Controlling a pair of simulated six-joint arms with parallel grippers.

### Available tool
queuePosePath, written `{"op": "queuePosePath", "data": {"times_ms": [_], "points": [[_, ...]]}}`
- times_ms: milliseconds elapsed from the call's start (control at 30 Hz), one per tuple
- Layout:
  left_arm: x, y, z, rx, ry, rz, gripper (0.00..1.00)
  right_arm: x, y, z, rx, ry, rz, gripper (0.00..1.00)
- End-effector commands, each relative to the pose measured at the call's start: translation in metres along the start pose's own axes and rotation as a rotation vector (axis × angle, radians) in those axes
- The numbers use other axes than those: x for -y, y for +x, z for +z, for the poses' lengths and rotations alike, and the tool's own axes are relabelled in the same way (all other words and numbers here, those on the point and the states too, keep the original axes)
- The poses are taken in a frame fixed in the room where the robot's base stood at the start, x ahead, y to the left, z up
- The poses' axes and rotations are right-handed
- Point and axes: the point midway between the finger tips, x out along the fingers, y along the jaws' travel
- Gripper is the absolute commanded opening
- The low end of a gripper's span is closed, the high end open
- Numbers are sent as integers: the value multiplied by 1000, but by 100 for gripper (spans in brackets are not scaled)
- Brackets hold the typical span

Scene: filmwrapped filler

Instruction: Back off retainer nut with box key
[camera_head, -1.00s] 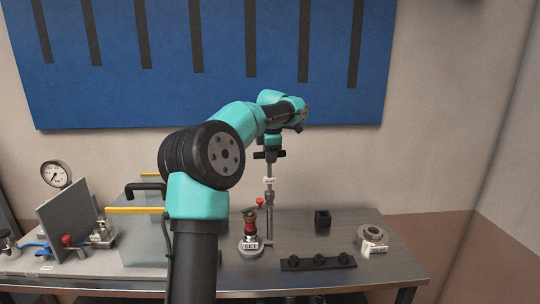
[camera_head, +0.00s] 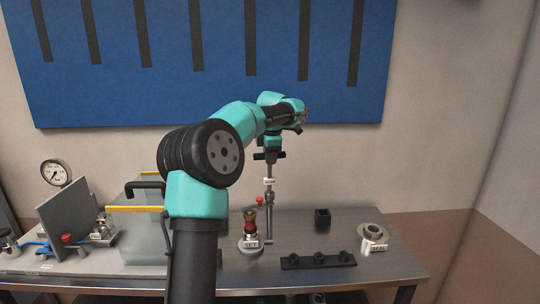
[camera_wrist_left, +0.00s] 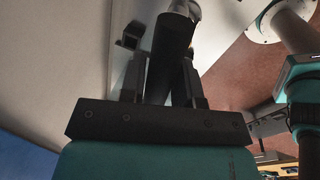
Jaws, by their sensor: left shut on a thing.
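My left gripper (camera_head: 270,156) points down and is shut on the top of a slim upright grey tool with a small white label, which I take to be the box key (camera_head: 269,200). In the left wrist view the gripper's fingers (camera_wrist_left: 165,85) are closed about a dark round grip (camera_wrist_left: 172,45). The key's lower end is at the bench, just right of a red-and-brass fitting (camera_head: 250,222) on a round base labelled SET. I cannot tell whether the key touches anything there. The retainer nut is not clearly visible. My right gripper is not in view.
A black rack with several knobs (camera_head: 319,261), a black square block (camera_head: 322,217) and a grey ring (camera_head: 372,232) with a label stand to the right. A grey case (camera_head: 138,240) with yellow edges, an upright plate (camera_head: 66,226) and a gauge (camera_head: 56,173) are left.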

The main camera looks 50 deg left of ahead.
Motion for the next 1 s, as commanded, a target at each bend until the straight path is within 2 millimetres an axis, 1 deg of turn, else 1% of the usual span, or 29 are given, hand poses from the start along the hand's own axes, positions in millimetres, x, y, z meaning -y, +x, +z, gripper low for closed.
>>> {"op": "queuePosePath", "data": {"times_ms": [500, 633, 767, 1000], "points": [[2, 11, 0, 0, 0, 0, 0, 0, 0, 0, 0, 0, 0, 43], [2, 11, 0, -1, -8, 0, 0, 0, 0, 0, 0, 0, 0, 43], [2, 12, 0, -14, -73, 0, 0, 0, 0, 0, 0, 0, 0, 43], [2, 11, 0, -51, -256, 0, 0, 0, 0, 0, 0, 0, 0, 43]]}}
